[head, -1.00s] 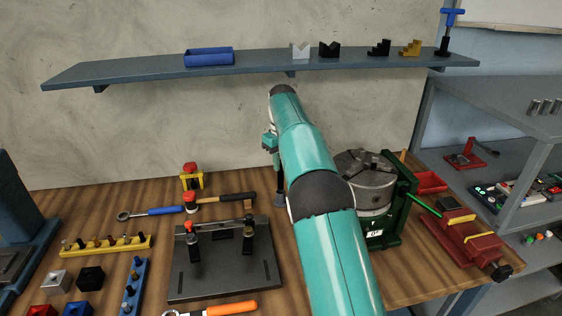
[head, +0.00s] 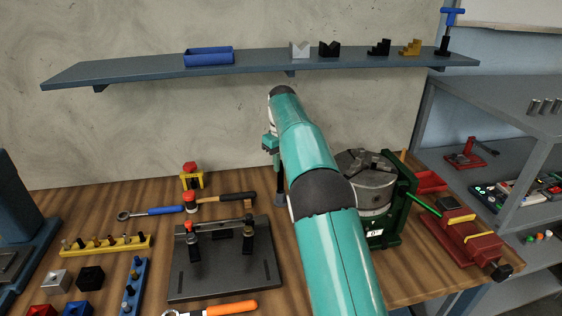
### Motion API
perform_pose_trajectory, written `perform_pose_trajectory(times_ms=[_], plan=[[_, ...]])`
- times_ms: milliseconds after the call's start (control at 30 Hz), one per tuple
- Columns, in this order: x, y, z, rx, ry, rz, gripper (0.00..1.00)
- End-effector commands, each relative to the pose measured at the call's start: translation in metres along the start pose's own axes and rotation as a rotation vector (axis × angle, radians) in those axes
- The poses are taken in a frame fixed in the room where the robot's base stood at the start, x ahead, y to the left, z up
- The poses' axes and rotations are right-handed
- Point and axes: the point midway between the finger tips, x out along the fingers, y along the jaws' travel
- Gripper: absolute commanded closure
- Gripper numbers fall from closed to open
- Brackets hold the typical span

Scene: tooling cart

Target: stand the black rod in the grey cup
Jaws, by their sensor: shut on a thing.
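My gripper (head: 272,153) is at the far side of the bench, mostly hidden behind my teal arm. It is shut on the black rod (head: 279,183), a thin dark upright shape showing just left of the arm. The grey cup (head: 281,200) stands on the wooden bench below it, partly covered by the arm. The rod's lower end meets the cup in this view. I cannot tell whether it is inside the cup or in front of or behind it.
A dark fixture plate (head: 225,280) with clamps and a hammer (head: 228,197) lie left of the cup. A green-framed chuck (head: 366,188) stands to the right. A shelf (head: 265,67) hangs on the wall above. A red vise (head: 470,238) is at the right edge.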

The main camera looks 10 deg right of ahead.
Motion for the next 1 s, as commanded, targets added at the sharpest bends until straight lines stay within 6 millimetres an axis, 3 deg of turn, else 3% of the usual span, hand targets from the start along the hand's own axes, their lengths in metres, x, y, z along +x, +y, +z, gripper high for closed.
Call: perform_pose_trajectory(times_ms=[1000], plan=[[0.0075, 0.0003, 0.0001, 0.000, 0.001, 0.001, 1.00]])
